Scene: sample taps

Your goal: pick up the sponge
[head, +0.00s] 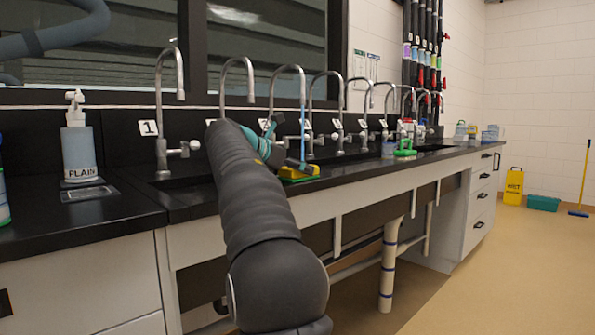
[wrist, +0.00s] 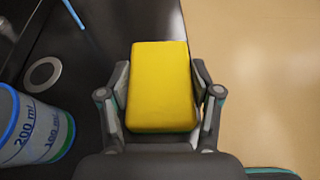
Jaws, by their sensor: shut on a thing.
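The sponge is a yellow block (wrist: 160,85) that fills the space between my fingers in the wrist view. It shows small in the head view (head: 297,172), yellow with a green strip, by the front edge of the dark counter. My gripper (wrist: 161,78) is shut on the sponge, with one finger against each long side. In the head view my arm reaches over the counter edge and partly hides the sponge. I cannot tell whether the sponge still touches the counter.
A clear beaker with blue markings (wrist: 32,128) stands close to the left of my gripper in the wrist view. A round drain (wrist: 43,74) lies beyond it. A row of curved taps (head: 163,110) lines the counter. A soap bottle (head: 78,145) stands at left. Open floor (wrist: 250,90) lies right.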

